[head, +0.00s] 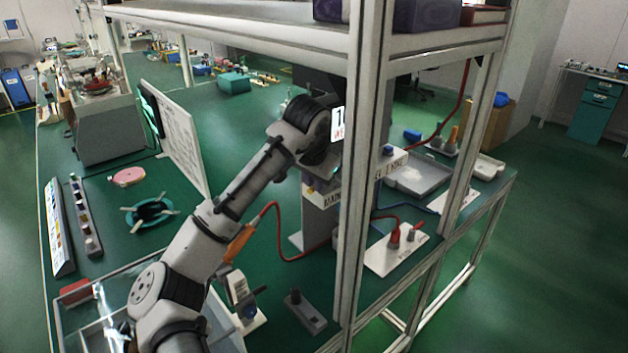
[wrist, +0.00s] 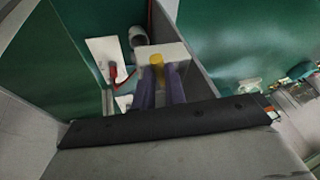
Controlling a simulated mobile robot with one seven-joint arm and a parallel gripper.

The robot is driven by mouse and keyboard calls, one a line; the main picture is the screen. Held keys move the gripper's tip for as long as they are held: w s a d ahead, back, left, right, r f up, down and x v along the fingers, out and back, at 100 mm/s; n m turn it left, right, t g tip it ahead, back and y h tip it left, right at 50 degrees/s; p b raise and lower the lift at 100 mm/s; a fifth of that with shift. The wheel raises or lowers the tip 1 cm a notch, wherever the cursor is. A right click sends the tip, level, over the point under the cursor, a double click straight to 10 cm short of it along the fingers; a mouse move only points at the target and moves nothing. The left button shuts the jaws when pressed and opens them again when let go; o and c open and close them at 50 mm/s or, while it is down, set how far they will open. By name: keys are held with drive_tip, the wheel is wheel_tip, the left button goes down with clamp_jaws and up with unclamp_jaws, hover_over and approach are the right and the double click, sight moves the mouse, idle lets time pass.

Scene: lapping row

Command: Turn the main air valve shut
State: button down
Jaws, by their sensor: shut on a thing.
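In the wrist view the two purplish fingers of my gripper (wrist: 160,82) are shut on a yellow handle (wrist: 157,61). The handle stands against a pale block (wrist: 175,53), and its lower part is hidden between the fingers. It looks like the main air valve's handle, but its full shape and turn angle cannot be made out. The fingers and handle are mostly hidden there by my wrist and a frame post.
The upright frame post (head: 353,230) stands close in front of my wrist, with a shelf (head: 250,35) overhead. A red hose (head: 290,256) runs low beside the stand. A white plate with red fittings (head: 397,248) lies to the right. A white board (head: 178,135) stands left.

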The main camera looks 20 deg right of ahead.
drive_tip(key=shift+d, duration=0.1)
drive_tip(key=n+p, duration=0.1)
drive_tip(key=n, duration=0.1)
drive_tip(key=d+n+y+p, duration=0.1)
drive_tip(key=n+p, duration=0.1)
drive_tip(key=s+n+y+p, duration=0.1)
drive_tip(key=shift+s+d+r+n+t+p, duration=0.1)
drive_tip(key=shift+d+n+t+p, duration=0.2)
drive_tip(key=shift+d+n+p, duration=0.1)
idle(0.4)
drive_tip(key=c, duration=1.5)
unclamp_jaws()
drive_tip(key=shift+o, duration=0.2)
drive_tip(key=shift+f+b, duration=0.2)
drive_tip(key=shift+b, duration=0.1)
